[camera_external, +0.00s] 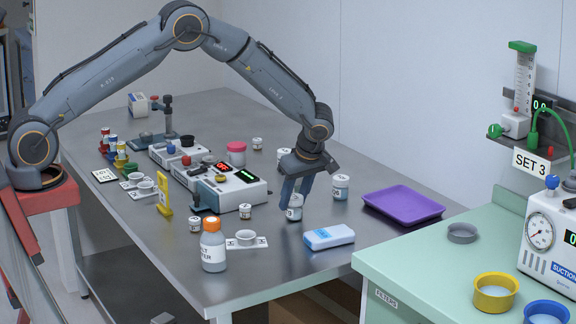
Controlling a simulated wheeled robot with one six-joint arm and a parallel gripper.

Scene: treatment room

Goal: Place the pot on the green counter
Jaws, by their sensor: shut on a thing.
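My gripper (297,192) points down over the right-hand part of the grey metal table. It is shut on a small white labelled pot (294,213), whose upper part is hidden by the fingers. The pot looks upright and low over the table; I cannot tell whether it touches the top. The green counter (420,264) is at the lower right, apart from the pot. A grey round dish, a yellow-rimmed bowl and a blue-rimmed bowl are on it.
A blue-and-white box (329,237) and a purple tray (403,206) lie between my gripper and the counter. Another labelled jar (340,187) stands close to the right of my gripper. A suction unit (549,240) stands on the counter's right; its front left is clear.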

